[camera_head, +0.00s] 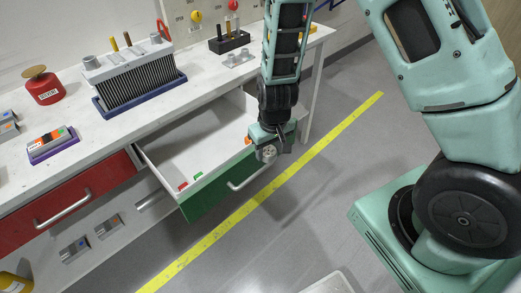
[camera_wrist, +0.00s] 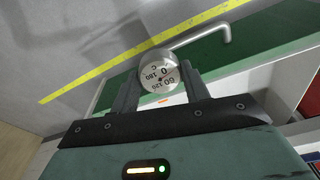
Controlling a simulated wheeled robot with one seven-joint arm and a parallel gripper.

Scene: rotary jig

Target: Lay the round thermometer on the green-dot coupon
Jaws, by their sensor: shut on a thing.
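The round thermometer (camera_wrist: 159,72) is a silver disc with a white numbered dial, held between the two fingers of my gripper (camera_wrist: 159,82) in the wrist view. In the head view the thermometer (camera_head: 268,153) shows small under my gripper (camera_head: 270,143), over the right front part of the open drawer. A green piece (camera_head: 198,176) and a red piece (camera_head: 183,186) lie in the drawer's front left corner.
The white drawer with a green front (camera_head: 207,198) stands open from the white bench (camera_head: 110,135). On the bench are a finned block in a blue tray (camera_head: 140,104), a red can (camera_head: 44,88) and a purple tray (camera_head: 55,152).

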